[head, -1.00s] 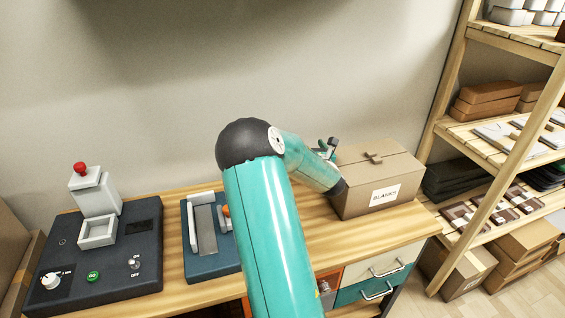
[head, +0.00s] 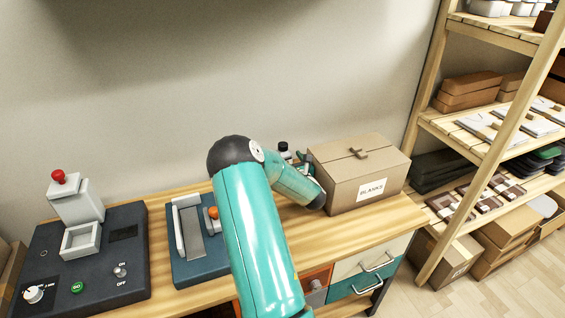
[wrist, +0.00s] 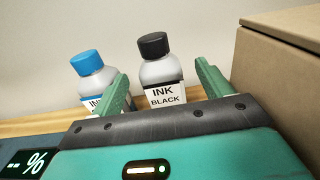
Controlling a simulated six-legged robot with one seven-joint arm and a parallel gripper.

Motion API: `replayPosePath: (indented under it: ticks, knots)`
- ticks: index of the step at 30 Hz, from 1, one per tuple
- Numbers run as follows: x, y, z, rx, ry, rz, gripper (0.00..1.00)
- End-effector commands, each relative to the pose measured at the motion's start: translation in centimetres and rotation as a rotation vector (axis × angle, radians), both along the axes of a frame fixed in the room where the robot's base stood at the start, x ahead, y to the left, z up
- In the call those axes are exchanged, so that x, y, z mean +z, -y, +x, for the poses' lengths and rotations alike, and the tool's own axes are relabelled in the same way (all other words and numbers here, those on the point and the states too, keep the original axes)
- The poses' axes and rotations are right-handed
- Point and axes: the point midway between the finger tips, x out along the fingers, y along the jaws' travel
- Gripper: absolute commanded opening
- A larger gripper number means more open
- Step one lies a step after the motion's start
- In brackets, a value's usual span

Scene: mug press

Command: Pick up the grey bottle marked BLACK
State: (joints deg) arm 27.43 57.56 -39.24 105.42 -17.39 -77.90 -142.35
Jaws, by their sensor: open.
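The grey bottle marked INK BLACK (wrist: 160,74), with a black cap, stands upright on the table in the wrist view. My gripper (wrist: 163,88) is open, its two green fingers apart, with the bottle showing between and beyond them. I cannot tell whether either finger touches it. The bottle's lower part is hidden by my gripper body. In the head view only the dark cap of a bottle (head: 284,147) shows behind my arm; the gripper is mostly hidden there.
A blue-capped ink bottle (wrist: 90,72) stands just left of the black one. The BLANKS carton (head: 358,178) is close on the right. A press (head: 78,245) and a blue device (head: 190,255) stand to the left. A shelf rack (head: 490,140) is at the right.

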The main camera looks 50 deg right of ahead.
Motion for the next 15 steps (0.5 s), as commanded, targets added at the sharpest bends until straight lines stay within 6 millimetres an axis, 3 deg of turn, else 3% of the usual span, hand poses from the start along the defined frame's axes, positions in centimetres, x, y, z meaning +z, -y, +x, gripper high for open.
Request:
replayPosePath:
  ticks: [15]
  knots:
    - [0.0,3.0,5.5,0.001,0.000,0.001,0.78]
